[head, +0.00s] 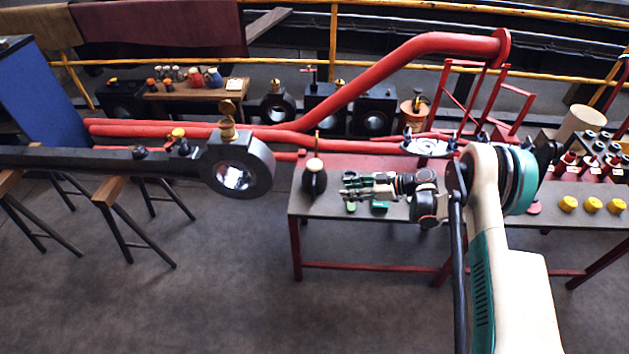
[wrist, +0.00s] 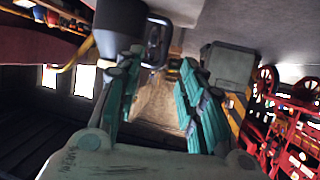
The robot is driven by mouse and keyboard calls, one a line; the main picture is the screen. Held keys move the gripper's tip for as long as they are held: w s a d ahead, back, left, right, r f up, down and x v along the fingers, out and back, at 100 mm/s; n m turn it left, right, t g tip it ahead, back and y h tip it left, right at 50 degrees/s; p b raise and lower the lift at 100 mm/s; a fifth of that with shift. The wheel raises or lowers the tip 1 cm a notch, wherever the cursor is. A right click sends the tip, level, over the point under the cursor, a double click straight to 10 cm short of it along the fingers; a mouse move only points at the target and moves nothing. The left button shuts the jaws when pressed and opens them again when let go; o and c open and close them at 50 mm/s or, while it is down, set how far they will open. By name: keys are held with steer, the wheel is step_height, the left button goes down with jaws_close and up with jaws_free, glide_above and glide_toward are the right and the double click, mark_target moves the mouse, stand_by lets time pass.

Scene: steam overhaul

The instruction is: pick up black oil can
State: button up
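The black oil can (head: 315,182) stands upright at the left end of the grey-topped table, with a pale and brass top and a thin spout rising from it. My gripper (head: 352,187) is just right of the can, level and pointing left at it, with a small gap between. In the wrist view my gripper (wrist: 160,65) has its teal-padded fingers spread apart, with nothing held between them. Dark shapes stand beyond the fingertips there; I cannot tell for sure which is the can.
The table (head: 388,210) has green pieces (head: 379,206) under my gripper and yellow caps (head: 592,205) at the right. A black rod with a ringed end (head: 240,165) lies on trestles to the left. Red pipes (head: 400,80) run behind. The floor in front is clear.

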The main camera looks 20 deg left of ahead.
steer(key=shift+s+a+f, duration=0.15)
steer(key=shift+a+f, duration=0.05)
steer(key=shift+f, duration=0.25)
steer(key=b, duration=0.3)
glide_toward(313, 198)
steer(key=a, duration=0.2)
steer(key=w+a+f, duration=0.1)
steer(key=shift+w+a, duration=0.1)
steer(key=shift+a, duration=0.3)
steer(key=shift+s+r+b+x, duration=0.1)
steer(key=shift+b+x, duration=0.1)
steer(key=shift+x, duration=0.8)
steer(key=shift+s+r+b+x, duration=0.1)
steer(key=shift+s+b+x, duration=0.1)
steer(key=shift+x, duration=0.8)
steer(key=shift+s+r+b+x, duration=0.1)
steer(key=shift+r+b+x, duration=0.1)
steer(key=shift+x, duration=0.8)
steer(key=shift+w+a, duration=0.1)
jaws_close()
